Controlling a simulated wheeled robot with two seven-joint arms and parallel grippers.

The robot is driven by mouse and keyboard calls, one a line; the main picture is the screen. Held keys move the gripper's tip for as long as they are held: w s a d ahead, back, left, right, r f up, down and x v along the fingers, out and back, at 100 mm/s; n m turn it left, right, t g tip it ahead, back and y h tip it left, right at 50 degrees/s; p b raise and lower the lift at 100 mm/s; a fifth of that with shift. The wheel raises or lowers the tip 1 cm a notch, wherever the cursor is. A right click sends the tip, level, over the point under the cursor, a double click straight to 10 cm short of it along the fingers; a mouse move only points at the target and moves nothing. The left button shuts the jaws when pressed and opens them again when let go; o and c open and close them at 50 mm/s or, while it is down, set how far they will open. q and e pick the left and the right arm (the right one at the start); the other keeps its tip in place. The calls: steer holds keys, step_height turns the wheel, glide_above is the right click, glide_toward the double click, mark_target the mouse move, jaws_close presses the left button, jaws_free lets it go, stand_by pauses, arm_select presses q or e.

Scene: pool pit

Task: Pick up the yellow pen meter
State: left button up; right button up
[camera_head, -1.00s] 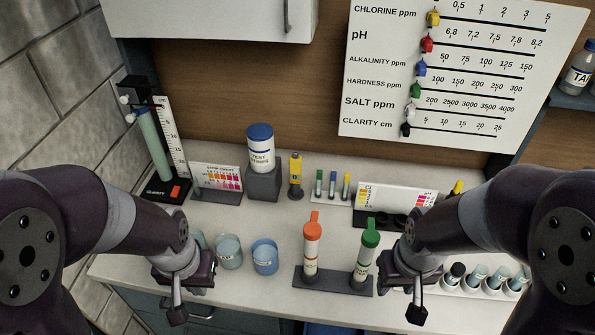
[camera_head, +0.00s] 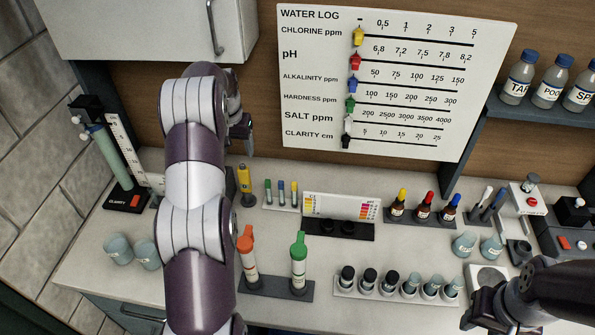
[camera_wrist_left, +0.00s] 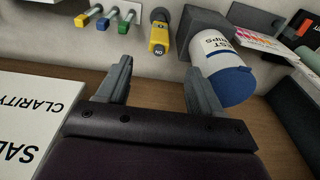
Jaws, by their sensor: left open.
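The yellow pen meter (camera_head: 245,180) stands upright in a small dark round base on the counter, just right of my left arm. In the left wrist view the pen meter (camera_wrist_left: 159,38) appears beyond the fingertips, roughly in line with the gap between them. My left gripper (camera_head: 242,128) is raised above and behind the pen meter, near the wall, partly hidden by its arm. In the left wrist view its fingers (camera_wrist_left: 158,80) are apart with nothing between them. My right gripper (camera_head: 488,312) is low at the right; its fingers are not clear.
The white test strips bottle (camera_wrist_left: 220,65) with a blue cap is beside the pen meter, against a grey block (camera_wrist_left: 195,27). Orange (camera_head: 247,258) and green (camera_head: 298,262) capped tubes stand nearer. The water log board (camera_head: 395,80) is behind.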

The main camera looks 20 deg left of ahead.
mark_target(242, 166)
arm_select(q)
steer(key=f+p, duration=0.2)
steer(key=f, duration=0.2)
steer(key=w+f+p, duration=0.1)
steer(key=f+p, duration=0.1)
steer(key=f, duration=0.2)
steer(key=f+p, duration=0.2)
steer(key=f, duration=0.2)
steer(key=shift+w+a+p, duration=0.3)
steer(key=shift+w+p, duration=0.1)
steer(key=shift+w+f, duration=0.1)
steer(key=shift+f, duration=0.3)
steer(key=c, duration=1.1)
